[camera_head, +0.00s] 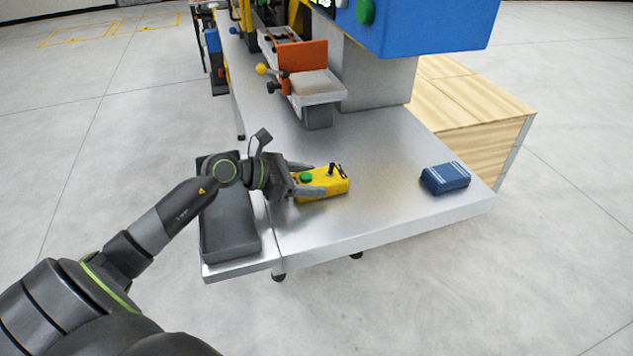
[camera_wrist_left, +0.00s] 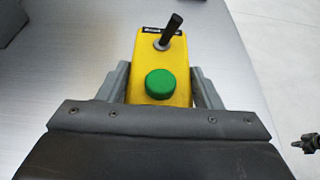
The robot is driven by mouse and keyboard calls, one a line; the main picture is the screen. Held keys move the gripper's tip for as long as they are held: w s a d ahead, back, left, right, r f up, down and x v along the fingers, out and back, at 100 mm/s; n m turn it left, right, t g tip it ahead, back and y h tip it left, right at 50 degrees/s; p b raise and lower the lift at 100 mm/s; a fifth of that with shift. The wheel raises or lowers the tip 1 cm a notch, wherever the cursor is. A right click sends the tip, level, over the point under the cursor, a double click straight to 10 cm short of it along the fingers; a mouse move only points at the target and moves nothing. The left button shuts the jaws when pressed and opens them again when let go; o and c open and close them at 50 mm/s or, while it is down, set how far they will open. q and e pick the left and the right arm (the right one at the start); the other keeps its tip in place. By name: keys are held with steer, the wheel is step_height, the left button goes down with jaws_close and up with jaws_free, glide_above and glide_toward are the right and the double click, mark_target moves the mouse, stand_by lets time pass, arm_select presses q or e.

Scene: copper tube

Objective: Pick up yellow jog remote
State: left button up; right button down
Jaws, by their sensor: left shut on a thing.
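The yellow jog remote (camera_head: 333,184) is on the metal table near its front edge, with a green button and a black joystick. My left gripper (camera_head: 309,180) reaches it from the left and is shut on its sides, one finger along each long side. In the left wrist view the remote (camera_wrist_left: 165,60) lies between the two fingers (camera_wrist_left: 160,82), green button nearer the gripper and joystick farther away. I cannot tell whether the remote is lifted off the table.
A dark grey tray (camera_head: 228,238) sits at the table's left end, under my left arm. A blue box-like item (camera_head: 444,178) lies on the right. An orange and metal machine part (camera_head: 302,56) stands behind. The metal table top (camera_head: 385,195) is clear between remote and blue item.

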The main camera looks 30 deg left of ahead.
arm_select(q)
steer(key=shift+r, duration=0.1)
step_height(320, 180, up, 10)
steer(key=shift+f+b, duration=0.1)
steer(key=shift+b, duration=0.8)
steer(key=shift+f+b, duration=0.15)
steer(key=shift+b, duration=0.25)
steer(key=shift+f+b, duration=4.45)
steer(key=shift+f, duration=0.45)
steer(key=shift+s+f, duration=0.1)
steer(key=shift+f, duration=0.05)
stand_by(1.1)
